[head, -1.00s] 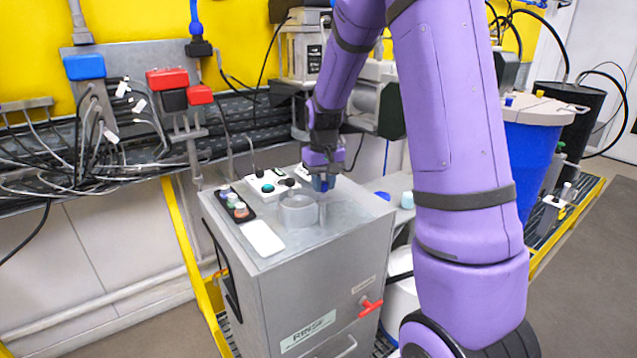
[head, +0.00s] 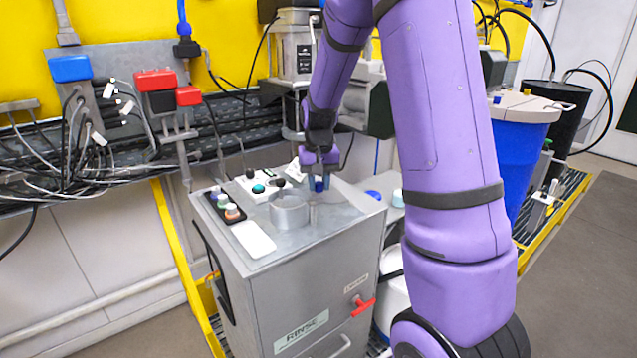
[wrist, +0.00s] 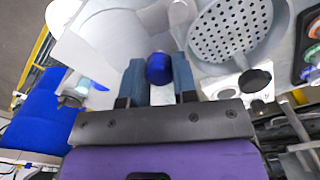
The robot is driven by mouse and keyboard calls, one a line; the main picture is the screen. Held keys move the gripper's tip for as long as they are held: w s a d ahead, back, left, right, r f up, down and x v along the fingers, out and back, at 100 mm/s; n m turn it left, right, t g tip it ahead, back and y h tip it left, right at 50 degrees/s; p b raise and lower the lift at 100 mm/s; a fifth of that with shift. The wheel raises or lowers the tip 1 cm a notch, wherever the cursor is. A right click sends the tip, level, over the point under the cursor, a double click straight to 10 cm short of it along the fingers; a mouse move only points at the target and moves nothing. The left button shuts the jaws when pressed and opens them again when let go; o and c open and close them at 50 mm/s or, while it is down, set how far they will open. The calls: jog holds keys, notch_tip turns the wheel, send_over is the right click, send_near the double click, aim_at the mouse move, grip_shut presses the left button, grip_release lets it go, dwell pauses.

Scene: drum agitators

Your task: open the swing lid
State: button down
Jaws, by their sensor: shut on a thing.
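The swing lid belongs to the steel cabinet marked RINSE (head: 285,270). In the wrist view a pale, flat rounded plate (wrist: 118,38), which looks like the lid, lies at the upper left beside a round perforated strainer (wrist: 230,28). The strainer's holes show uncovered. A dark blue knob (wrist: 159,68) sits between the two grey-blue fingers of my gripper (wrist: 158,80), which is shut on it. In the head view my gripper (head: 319,185) points down over the cabinet top, right of a short metal ring (head: 290,212). How the knob joins the lid is hidden.
A white control box (head: 258,186) and a dark tray of coloured caps (head: 225,207) are at the left of the cabinet top. A white card (head: 253,239) lies in front of them. A blue drum (head: 522,150) stands at the right.

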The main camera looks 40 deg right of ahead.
aim_at(318, 183)
jog(key=c, duration=0.9)
grip_release()
notch_tip(318, 183, up, 11)
jog(key=s+a+r+n+t, duration=0.3)
jog(key=s+a+r, duration=0.55)
jog(key=s, duration=0.45)
jog(key=s+a+n+t, duration=0.2)
jog(key=s+a, duration=0.4)
jog(key=s, duration=0.7)
jog(key=shift+s+a+f+n, duration=0.15)
jog(key=shift+f+n, duration=0.1)
jog(key=shift+n, duration=0.05)
